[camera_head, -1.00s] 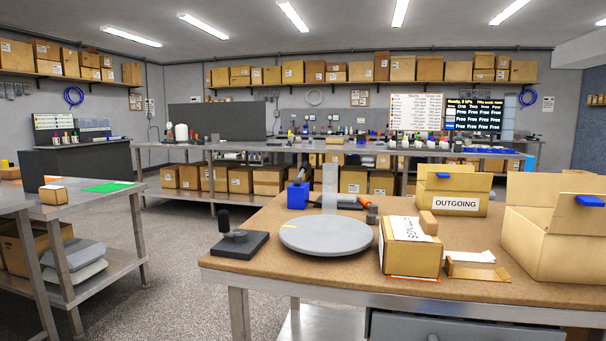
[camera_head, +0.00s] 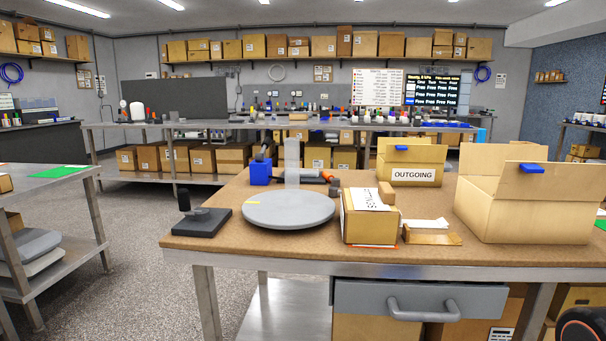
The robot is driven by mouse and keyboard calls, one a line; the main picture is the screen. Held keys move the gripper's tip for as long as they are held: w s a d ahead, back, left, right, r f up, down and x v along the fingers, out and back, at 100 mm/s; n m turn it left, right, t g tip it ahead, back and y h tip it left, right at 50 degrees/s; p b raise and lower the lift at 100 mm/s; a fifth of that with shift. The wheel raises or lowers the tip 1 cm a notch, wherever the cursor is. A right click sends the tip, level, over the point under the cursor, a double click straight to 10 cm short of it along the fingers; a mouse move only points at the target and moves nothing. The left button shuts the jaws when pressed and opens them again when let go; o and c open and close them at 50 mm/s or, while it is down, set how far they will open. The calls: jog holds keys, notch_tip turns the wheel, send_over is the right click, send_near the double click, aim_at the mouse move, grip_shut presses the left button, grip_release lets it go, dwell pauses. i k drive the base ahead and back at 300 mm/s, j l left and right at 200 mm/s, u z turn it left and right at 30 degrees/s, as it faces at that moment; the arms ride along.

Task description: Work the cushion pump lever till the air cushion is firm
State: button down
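A black device with a flat square base (camera_head: 196,223) sits at the left front corner of the near bench. A short black upright handle (camera_head: 184,200) rises at its left rear; it looks like a pump lever, but I cannot tell for sure. A pale translucent upright piece (camera_head: 291,160) stands behind the grey round plate (camera_head: 289,210); I cannot tell whether it is the air cushion. No clearly inflated cushion is identifiable. My gripper is not in view, so nothing is seen touching the handle.
On the near bench (camera_head: 300,249) are a taped carton (camera_head: 367,225), an open OUTGOING box (camera_head: 410,173), a larger open box (camera_head: 500,213) and a blue holder (camera_head: 260,172). A grey drawer (camera_head: 350,298) is under the bench. Open floor (camera_head: 140,230) lies to the left.

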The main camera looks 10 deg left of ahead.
aim_at(259, 157)
jog(key=j+u, duration=0.1)
jog(key=j, duration=0.35)
jog(key=i+j, duration=0.15)
jog(key=j, duration=0.3)
jog(key=j+u, duration=0.15)
jog(key=j, duration=0.25)
jog(key=i+j, duration=0.15)
jog(key=j, duration=0.3)
jog(key=i+j+u, duration=0.15)
jog(key=j, duration=0.25)
jog(key=i+j, duration=0.1)
jog(key=j, duration=0.35)
jog(key=i+j+u, duration=0.15)
jog(key=j, duration=0.25)
